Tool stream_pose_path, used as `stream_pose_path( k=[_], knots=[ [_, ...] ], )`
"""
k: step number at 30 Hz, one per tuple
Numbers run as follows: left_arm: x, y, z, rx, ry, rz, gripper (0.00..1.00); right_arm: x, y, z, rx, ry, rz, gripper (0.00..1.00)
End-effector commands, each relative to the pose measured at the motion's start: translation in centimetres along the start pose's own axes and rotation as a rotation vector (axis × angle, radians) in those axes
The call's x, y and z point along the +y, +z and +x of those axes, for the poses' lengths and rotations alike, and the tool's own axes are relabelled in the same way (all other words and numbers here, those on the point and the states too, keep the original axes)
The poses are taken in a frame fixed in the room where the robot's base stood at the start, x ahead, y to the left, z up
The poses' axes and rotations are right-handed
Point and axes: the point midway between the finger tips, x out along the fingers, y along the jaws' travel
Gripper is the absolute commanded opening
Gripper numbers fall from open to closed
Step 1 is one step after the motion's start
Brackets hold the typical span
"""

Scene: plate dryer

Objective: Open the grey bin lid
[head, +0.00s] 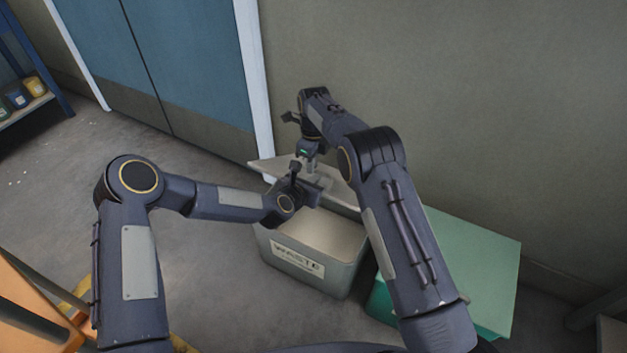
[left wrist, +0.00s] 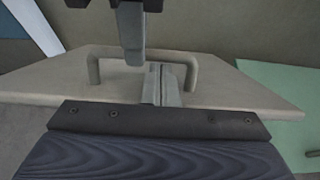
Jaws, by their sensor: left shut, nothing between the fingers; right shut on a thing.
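The grey bin (head: 291,262), labelled WASTE, stands on the floor with its light interior showing from above. Its grey lid (head: 266,166) is raised at the bin's back edge; it also shows in the left wrist view (left wrist: 60,82) with its arched handle (left wrist: 95,66). My right gripper (head: 308,158) reaches down from behind and is shut on the lid's handle; in the left wrist view it (left wrist: 132,55) comes from above. My left gripper (head: 311,187) is shut and empty in front of the lid; its fingers (left wrist: 161,85) show close to the handle. Contact there is unclear.
A green bin (head: 468,258) with its lid down stands right of the grey bin, partly behind my right arm. A wall (head: 460,120) and blue doors (head: 190,60) lie behind. A shelf (head: 28,108) is far left. Floor (head: 215,270) left of the bin is clear.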

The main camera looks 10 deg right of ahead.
Motion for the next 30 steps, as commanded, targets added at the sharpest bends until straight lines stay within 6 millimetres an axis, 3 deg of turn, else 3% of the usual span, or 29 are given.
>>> stream_pose_path(
  k=[1, 8, 14, 21, 22, 26, 30],
  knots=[
    [0.0, -0.1, 0.1, 0.0, 0.0, 0.0, 0.0, -0.9, -0.5, 0.6, 0.005, -0.02, 0.007, 0.0],
    [0.0, 0.0, 0.1, 0.0, 0.0, 0.0, 0.0, -0.9, -0.5, 0.6, 0.005, -0.02, 0.007, 0.0],
    [0.0, 1.8, 0.7, -0.001, 0.0, -0.001, 0.0, -0.9, -0.5, 0.7, 0.005, -0.02, 0.007, 0.0],
    [0.0, 1.9, 0.7, -0.002, 0.0, 0.001, 0.0, -0.9, -0.6, 0.7, 0.007, -0.019, 0.007, 0.0],
    [0.0, 1.9, 0.7, -0.002, 0.0, 0.001, 0.0, -0.9, -0.6, 0.7, 0.007, -0.019, 0.007, 0.16],
    [0.0, 1.8, 0.7, 0.001, 0.0, 0.001, 0.0, -0.8, -0.5, 0.6, 0.005, -0.017, 0.007, 0.33],
    [0.0, 1.6, 0.7, 0.004, 0.0, 0.0, 0.0, -0.6, -0.3, 0.4, 0.001, -0.014, 0.005, 0.34]
  ],
)
